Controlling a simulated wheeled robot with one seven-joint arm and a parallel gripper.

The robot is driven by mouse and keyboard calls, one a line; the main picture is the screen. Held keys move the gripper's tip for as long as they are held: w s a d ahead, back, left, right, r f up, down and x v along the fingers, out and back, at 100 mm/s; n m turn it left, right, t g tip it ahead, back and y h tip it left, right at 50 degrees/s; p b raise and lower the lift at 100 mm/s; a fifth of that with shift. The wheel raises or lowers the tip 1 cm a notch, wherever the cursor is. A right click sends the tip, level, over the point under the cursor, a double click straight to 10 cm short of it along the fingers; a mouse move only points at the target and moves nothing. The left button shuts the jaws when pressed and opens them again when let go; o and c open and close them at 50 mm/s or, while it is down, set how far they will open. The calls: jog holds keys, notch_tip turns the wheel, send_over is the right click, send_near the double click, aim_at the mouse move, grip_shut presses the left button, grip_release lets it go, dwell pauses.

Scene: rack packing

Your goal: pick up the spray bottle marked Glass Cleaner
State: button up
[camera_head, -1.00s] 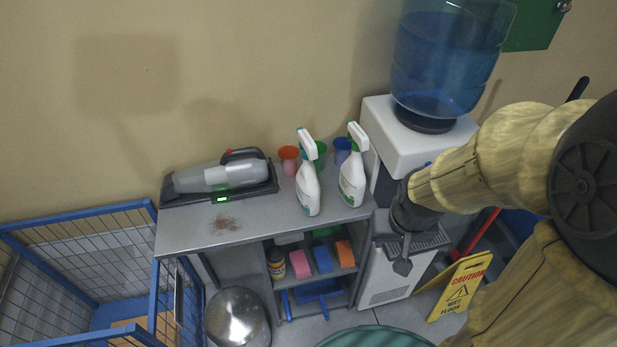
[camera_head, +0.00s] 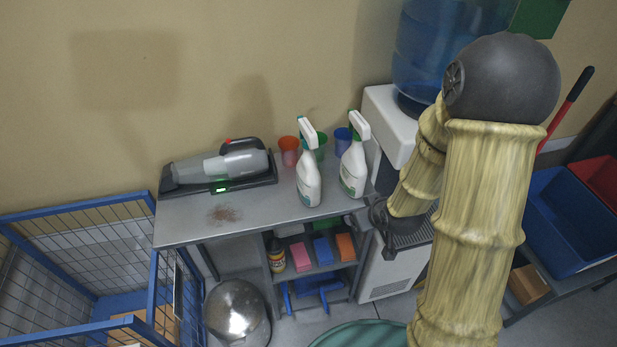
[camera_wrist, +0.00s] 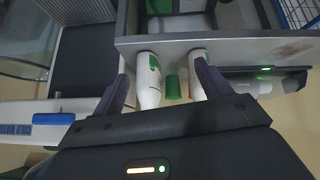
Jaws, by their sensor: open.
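Two white spray bottles stand upright on the grey shelf top. The left bottle (camera_head: 308,180) has a faint teal-green label, and the right bottle (camera_head: 353,172) stands nearer the water cooler. I cannot read either label, so I cannot tell which is Glass Cleaner. In the wrist view, the cooler-side bottle (camera_wrist: 149,82) shows a green label inside the left finger; the other bottle (camera_wrist: 201,60) is partly hidden by the right finger. My gripper (camera_wrist: 165,78) is open and empty, pointing toward them. In the head view, my dark gripper (camera_head: 381,213) is just right of the right bottle.
Orange (camera_head: 289,150), green and blue (camera_head: 342,138) cups stand behind the bottles. A handheld vacuum (camera_head: 228,163) lies on the left of the shelf top (camera_head: 180,222), near a brown stain. The water cooler (camera_head: 388,112) stands close on the right. A blue wire cart (camera_head: 75,211) is at left.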

jog(key=a+f+t+y+b, duration=0.3)
jog(key=a+f+t+y, duration=0.3)
jog(key=a+t, duration=0.1)
jog(key=shift+w+f+t, duration=0.25)
jog(key=shift+f+t, duration=0.1)
jog(key=shift+t, duration=0.55)
jog(key=shift+w+f, duration=0.1)
